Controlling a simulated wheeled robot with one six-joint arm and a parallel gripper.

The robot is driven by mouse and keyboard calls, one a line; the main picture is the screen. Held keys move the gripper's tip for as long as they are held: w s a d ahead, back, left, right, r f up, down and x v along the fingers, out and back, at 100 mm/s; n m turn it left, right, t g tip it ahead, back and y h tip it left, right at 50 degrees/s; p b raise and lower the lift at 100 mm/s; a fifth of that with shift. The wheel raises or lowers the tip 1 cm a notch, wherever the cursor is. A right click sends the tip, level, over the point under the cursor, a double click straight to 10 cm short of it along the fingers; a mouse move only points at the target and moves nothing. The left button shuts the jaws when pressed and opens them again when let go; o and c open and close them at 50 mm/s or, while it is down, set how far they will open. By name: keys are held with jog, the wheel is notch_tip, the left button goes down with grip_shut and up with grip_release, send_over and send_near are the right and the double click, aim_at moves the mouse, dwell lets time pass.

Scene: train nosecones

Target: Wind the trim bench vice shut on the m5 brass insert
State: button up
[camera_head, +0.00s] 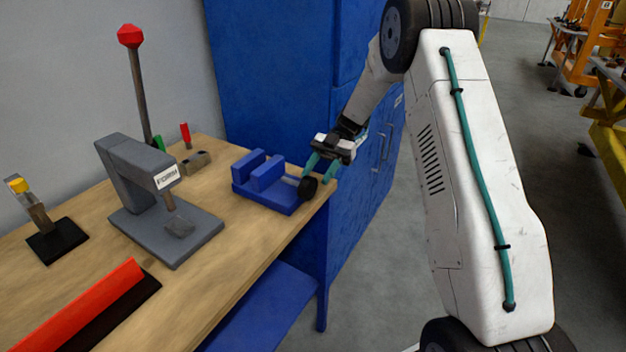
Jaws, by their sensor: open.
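The blue bench vice (262,184) sits near the right end of the wooden bench. Its two jaw blocks stand apart with a gap between them. A grey screw runs from the front jaw to a dark round handwheel (308,188) at the vice's right end. My gripper (319,172) is open, its teal fingers pointing down at the handwheel. One finger shows on each side of the wheel's top; I cannot tell whether they touch it. The brass insert cannot be made out; the jaw gap is partly hidden by the front jaw.
A grey press labelled FORM (160,195) with a red-knobbed lever stands left of the vice. A small grey block (195,162), a red bar (90,305) and a yellow-topped post (40,215) are on the bench (225,255). A blue cabinet (270,70) rises behind.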

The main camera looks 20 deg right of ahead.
jog(key=shift+v, duration=2.25)
